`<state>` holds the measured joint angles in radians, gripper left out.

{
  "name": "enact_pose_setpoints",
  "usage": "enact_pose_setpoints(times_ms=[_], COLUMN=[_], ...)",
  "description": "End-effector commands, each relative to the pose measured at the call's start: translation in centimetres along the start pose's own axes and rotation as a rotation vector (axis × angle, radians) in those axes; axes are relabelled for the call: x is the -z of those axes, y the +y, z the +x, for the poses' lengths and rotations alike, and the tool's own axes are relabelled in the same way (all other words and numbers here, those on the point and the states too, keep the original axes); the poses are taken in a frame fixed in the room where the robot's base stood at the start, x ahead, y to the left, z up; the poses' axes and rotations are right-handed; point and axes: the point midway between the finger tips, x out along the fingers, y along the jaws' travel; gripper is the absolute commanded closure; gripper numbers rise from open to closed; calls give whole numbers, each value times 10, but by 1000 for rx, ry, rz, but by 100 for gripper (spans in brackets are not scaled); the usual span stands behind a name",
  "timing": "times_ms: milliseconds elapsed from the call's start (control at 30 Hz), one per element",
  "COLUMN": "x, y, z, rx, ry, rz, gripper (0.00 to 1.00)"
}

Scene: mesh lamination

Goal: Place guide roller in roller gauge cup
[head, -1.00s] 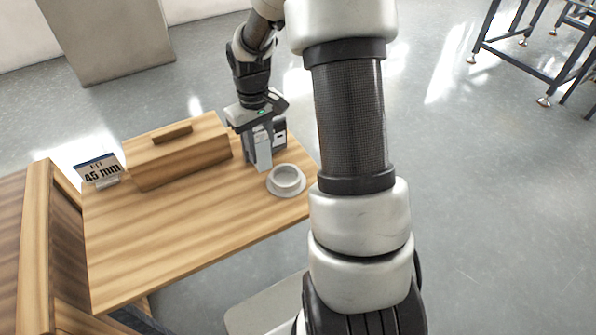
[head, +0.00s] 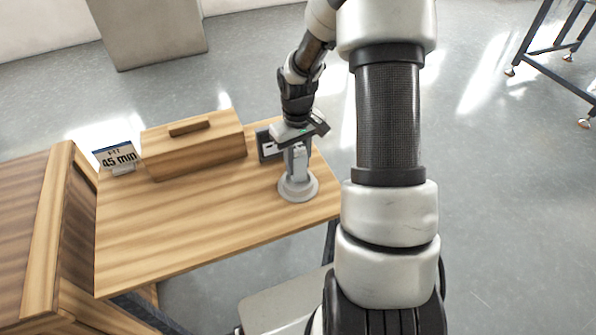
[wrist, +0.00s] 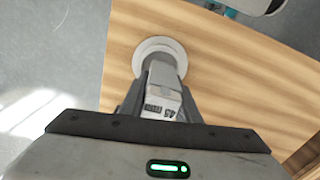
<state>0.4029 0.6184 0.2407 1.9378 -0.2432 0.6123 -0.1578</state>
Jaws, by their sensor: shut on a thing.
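My gripper (head: 297,165) is shut on the guide roller (wrist: 161,88), a grey piece with "45 mm" lettering on its near end in the wrist view. The roller gauge cup (head: 298,192) is a round pale grey cup with a wide flange, near the right end of the wooden table. My gripper is right over the cup, fingers pointing down. In the wrist view the cup's flange (wrist: 139,62) shows behind the roller. The roller's lower end and the cup's opening are mostly hidden, so I cannot tell whether the roller is inside.
The front of the wooden table (head: 190,235) is clear.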

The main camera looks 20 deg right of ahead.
Motion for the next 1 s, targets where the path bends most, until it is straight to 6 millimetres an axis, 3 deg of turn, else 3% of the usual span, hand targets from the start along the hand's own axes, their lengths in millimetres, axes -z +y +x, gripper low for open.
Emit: enact_pose_setpoints(times_ms=[200, 600, 633, 700, 733, 1000], x=[-1, 0, 0, 0, 0, 0], y=[0, 0, 0, 0, 0, 0], z=[31, 38, 37, 37, 37, 30], rx=[1, 0, 0, 0, 0, -1], ry=[-3, 0, 0, -1, -1, 1], rz=[-1, 0, 0, 0, 0, -1], gripper=[97, 97, 68, 56, 52, 52])
